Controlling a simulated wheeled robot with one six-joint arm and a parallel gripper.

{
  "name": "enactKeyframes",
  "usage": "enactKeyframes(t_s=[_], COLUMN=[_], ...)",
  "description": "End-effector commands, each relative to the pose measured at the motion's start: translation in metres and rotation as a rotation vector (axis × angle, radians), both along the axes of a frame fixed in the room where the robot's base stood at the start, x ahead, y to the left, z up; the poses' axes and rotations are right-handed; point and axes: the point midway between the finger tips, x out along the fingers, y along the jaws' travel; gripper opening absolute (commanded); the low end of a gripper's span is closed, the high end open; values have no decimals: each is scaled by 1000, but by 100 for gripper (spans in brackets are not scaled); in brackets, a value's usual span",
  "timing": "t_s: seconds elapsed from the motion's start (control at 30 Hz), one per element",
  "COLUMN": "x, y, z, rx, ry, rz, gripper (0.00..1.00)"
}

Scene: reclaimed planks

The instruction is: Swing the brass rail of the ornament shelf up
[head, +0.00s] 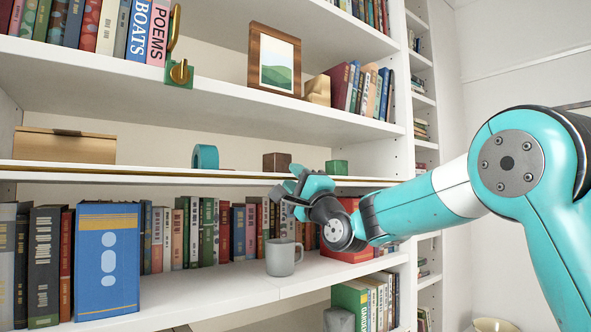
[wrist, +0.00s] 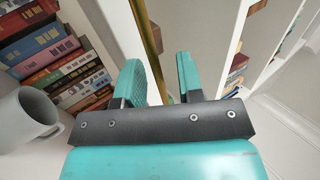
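The brass rail (wrist: 149,42) is a thin, straight bar. In the head view it lies low along the front edge of the ornament shelf (head: 110,178). My gripper (head: 303,190) is at the right part of that front edge. In the wrist view my gripper (wrist: 163,78) has its two teal fingers apart, with the rail passing through the gap between them. A clear gap shows beside the rail, so it does not look clamped. The rail's far end runs out of the wrist view, and my gripper hides part of it in the head view.
Below are a grey mug (head: 281,257) and a row of books (head: 225,232). A shelf board (head: 210,102) lies above.

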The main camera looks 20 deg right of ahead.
Motion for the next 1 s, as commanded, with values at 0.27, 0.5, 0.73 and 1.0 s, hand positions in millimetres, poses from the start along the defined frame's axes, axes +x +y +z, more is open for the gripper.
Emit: enactKeyframes(t_s=[0.27, 0.5, 0.73, 1.0], x=[2, 2, 1, 1], y=[0, 0, 0, 0], z=[0, 0, 3, 4], rx=[0, -1, -4, -14], ry=[1, 1, 10, 40], rz=[0, -1, -1, -2], gripper=[34, 0, 0, 0])
